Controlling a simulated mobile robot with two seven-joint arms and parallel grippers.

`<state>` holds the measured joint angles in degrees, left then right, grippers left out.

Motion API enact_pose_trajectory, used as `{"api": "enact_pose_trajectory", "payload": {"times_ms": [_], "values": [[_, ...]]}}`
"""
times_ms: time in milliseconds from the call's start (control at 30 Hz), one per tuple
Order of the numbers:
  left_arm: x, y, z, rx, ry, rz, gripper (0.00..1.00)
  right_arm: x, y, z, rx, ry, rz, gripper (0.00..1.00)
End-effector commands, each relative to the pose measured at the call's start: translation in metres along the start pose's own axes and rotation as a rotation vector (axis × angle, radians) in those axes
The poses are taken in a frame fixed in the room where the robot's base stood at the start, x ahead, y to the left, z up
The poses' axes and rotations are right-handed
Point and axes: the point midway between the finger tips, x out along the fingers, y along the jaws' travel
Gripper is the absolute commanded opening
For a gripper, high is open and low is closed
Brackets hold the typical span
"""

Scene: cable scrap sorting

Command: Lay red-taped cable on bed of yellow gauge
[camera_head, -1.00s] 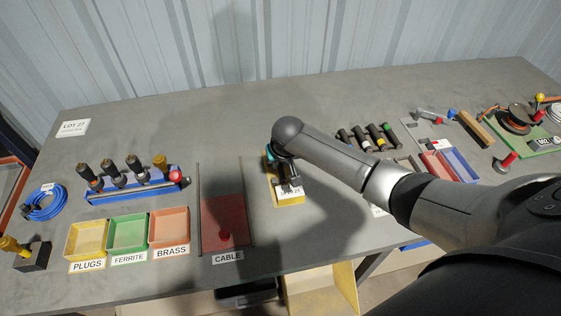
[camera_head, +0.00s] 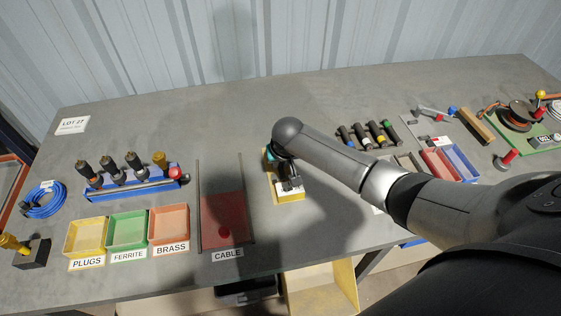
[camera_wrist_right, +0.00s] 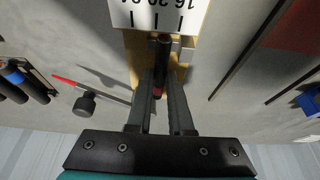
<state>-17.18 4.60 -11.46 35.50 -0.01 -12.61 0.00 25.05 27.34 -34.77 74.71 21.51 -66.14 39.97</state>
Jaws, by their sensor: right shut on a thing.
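The yellow gauge (camera_head: 299,199) lies on the table right of the red cable tray, partly hidden under my right arm. Its yellow base (camera_wrist_right: 198,45) and white scale plate (camera_wrist_right: 158,13) show in the right wrist view. My right gripper (camera_wrist_right: 160,88) is shut on a dark cable with a red band (camera_wrist_right: 158,92), held between the two fingers. The cable is roughly in line with the gauge and overlaps it in the picture; I cannot tell whether it touches the bed. In the head view the right gripper (camera_head: 290,183) is over the gauge. My left gripper is out of view.
The red CABLE tray (camera_head: 222,212) is left of the gauge, with yellow (camera_head: 86,252), green (camera_head: 127,246) and orange (camera_head: 169,239) bins beyond. Several banded cables (camera_head: 366,136) lie at the right. A dark knob (camera_wrist_right: 85,104) is near the gripper. The table behind the gauge is clear.

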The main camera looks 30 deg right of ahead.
Motion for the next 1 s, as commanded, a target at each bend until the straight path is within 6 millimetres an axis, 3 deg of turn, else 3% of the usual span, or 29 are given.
{"api": "enact_pose_trajectory", "payload": {"times_ms": [67,100,400,1000], "values": [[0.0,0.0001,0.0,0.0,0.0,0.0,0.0,-0.0002,-0.0002,-0.0001,0.0,0.0,0.0,0.0],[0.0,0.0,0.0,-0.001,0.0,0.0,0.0,-0.0002,-0.0002,-0.0001,0.0,0.0,0.0,0.2],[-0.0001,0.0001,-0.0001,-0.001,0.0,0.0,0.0,-0.0002,-0.0002,-0.0002,0.0,0.0,0.0,0.54],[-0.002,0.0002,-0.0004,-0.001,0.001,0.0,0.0,-0.0017,-0.0001,-0.0006,0.0,-0.001,0.0,0.54]]}}
